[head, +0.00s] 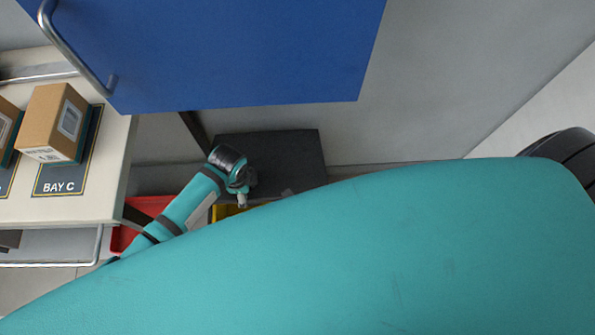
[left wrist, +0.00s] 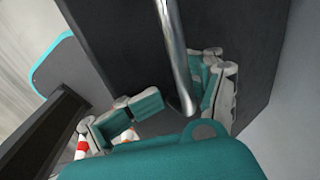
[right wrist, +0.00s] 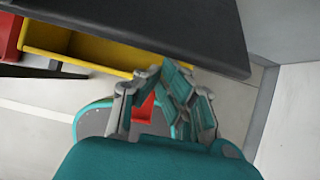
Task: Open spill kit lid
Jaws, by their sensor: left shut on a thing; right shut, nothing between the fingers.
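A dark grey panel (head: 290,155), which looks like the spill kit's lid, stands by the wall in the head view. It fills much of the left wrist view (left wrist: 125,35), and its edge crosses the right wrist view (right wrist: 170,25). A yellow bin (right wrist: 80,45) lies below that edge. A shiny metal bar (left wrist: 172,40), like a handle, runs in front of the panel. My left gripper (left wrist: 181,96) is shut on this bar, one finger on each side. My right gripper (right wrist: 163,78) is shut and empty, below the panel and beside the yellow bin. My arm hides much of the bin in the head view.
A blue panel (head: 230,45) with a metal handle (head: 62,45) overhangs the top left. A pale bench (head: 110,175) at left carries a cardboard box (head: 55,120) near a BAY C label. The wall (head: 450,75) is close behind.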

